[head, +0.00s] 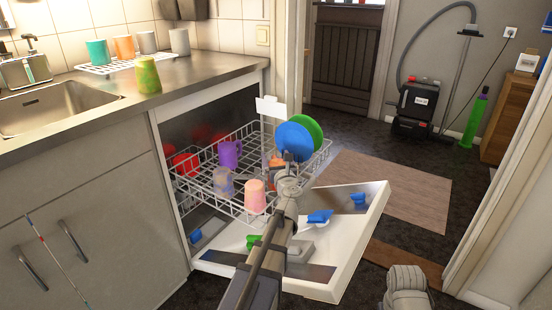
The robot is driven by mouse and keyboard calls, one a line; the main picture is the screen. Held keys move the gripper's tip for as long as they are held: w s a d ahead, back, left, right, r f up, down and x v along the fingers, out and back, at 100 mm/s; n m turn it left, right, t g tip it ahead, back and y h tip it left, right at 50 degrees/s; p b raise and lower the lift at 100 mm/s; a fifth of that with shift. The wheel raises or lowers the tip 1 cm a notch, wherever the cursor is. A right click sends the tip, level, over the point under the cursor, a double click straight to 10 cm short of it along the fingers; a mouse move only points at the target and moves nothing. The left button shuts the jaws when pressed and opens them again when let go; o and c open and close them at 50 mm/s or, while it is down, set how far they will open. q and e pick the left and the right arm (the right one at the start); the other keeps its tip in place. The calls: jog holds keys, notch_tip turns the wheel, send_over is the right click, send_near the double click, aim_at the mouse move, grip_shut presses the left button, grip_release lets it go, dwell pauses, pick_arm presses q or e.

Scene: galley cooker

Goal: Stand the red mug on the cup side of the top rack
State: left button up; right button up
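The red mug (185,164) is in the left back part of the pulled-out top rack (224,205) of the dishwasher, partly behind rack wires. I cannot tell whether it stands upright. A purple mug (230,153), a greyish mug (223,182) and a pink cup (255,197) are also in the rack. A blue plate (294,141) and a green plate (311,130) stand at its right. My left gripper (284,178) is at the rack's right front, right of the pink cup and apart from the red mug; its fingers are not clear.
The open dishwasher door (340,250) lies below the rack, with blue and green pieces on it. The counter (190,75) at the left holds a sink, a yellow-green cup (147,75) and several cups by a white drying rack (110,66).

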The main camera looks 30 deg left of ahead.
pick_arm(q)
jog(key=shift+o, duration=0.8)
jog(key=shift+r, duration=0.25)
jog(key=shift+r+p, duration=0.45)
jog(key=shift+p, duration=0.2)
jog(key=v, duration=1.2)
jog(key=shift+f, duration=0.1)
